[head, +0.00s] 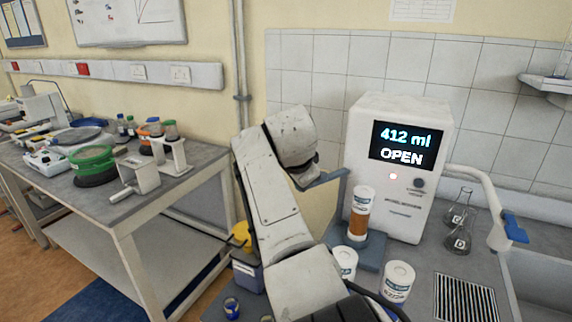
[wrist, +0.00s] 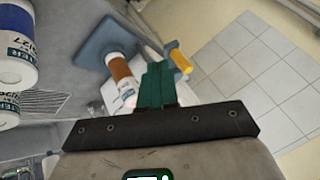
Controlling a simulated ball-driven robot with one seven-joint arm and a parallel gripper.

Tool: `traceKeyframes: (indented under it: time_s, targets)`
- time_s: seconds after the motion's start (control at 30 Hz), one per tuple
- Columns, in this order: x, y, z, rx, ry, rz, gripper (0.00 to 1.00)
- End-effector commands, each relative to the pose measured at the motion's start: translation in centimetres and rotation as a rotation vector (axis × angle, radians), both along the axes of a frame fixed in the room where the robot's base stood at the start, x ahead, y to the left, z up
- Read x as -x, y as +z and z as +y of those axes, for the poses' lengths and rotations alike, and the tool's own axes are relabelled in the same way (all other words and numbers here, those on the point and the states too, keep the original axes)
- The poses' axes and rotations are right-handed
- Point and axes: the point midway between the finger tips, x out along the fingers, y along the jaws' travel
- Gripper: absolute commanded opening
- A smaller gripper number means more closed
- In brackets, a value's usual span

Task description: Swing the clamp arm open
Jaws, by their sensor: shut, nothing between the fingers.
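The clamp arm (head: 476,183) is the white bar with a blue handle (head: 515,228). It juts out from the right side of the white machine (head: 362,128), away from the canister. The machine's display (head: 408,146) reads 412 ml and OPEN. A brown canister (head: 359,221) with a white label stands on the blue base at the machine's front; it also shows in the wrist view (wrist: 122,70). My gripper (wrist: 156,84) is shut and empty, with its green fingers together. It is left of the canister in the head view, apart from the clamp arm; its fingertips are hidden there.
Two white tubs (head: 397,281) (head: 344,263) stand in front of the base. Glass flasks (head: 458,238) stand below the clamp arm, near a dark drain grille (head: 465,298). A yellow cylindrical part (wrist: 181,60) shows beyond my fingers. A side bench (head: 110,205) is at left.

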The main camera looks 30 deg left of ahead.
Motion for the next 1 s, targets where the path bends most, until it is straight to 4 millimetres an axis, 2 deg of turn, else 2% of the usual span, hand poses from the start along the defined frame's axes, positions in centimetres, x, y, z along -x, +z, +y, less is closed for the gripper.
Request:
traceKeyframes:
  time_s: [0.07, 0.33, 0.7, 1.0]
  targets:
    - [0.2, -0.2, -0.2, 0.002, -0.002, 0.004, 0.0]
    - [1.1, 1.1, -0.4, 0.001, -0.006, 0.003, 0.0]
    - [4.6, 5.8, -0.4, 0.002, -0.006, 0.002, 0.0]
    - [5.6, 7.2, -0.5, 0.004, -0.007, 0.005, 0.0]
